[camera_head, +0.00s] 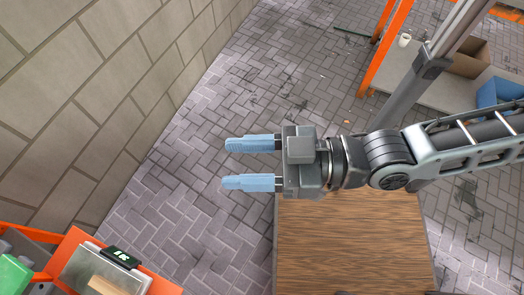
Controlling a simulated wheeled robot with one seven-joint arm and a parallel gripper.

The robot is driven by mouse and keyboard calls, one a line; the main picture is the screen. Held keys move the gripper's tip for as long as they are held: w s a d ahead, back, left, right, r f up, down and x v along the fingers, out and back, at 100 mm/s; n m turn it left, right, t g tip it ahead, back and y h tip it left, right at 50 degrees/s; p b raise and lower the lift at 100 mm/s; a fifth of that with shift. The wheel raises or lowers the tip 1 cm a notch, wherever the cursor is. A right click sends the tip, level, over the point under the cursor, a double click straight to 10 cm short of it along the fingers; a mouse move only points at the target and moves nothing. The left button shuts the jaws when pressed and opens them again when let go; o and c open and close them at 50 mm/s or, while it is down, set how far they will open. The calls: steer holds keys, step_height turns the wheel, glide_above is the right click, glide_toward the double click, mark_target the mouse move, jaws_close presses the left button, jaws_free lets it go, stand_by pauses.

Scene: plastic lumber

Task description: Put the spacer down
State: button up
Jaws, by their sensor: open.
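My gripper (236,163) is open, with its two blue fingers pointing left and a clear gap between them. Nothing shows between the fingers. They are above the brick-patterned floor, just beyond the left edge of the wooden tabletop (350,245). No thing that I can clearly tell to be the spacer shows; the visible part of the tabletop is bare, and my gripper and arm hide its far edge.
At the lower left, an orange-framed station (160,283) holds a grey metal piece and a small black display (122,256). A block wall (90,90) runs along the left. A shelf at the upper right carries a cardboard box (468,58) and a blue bin (498,92).

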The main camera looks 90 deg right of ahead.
steer(key=shift+s+d+f+g+h, duration=0.1)
steer(key=shift+s+d+g+h, duration=0.1)
steer(key=shift+s+g, duration=0.35)
steer(key=shift+s+d+f+g+h, duration=0.1)
steer(key=shift+s+d+g+h, duration=0.15)
steer(key=shift+s, duration=0.4)
steer(key=shift+s+d+f+g+h, duration=0.1)
steer(key=shift+s+d+g, duration=0.05)
steer(key=shift+s+g, duration=0.4)
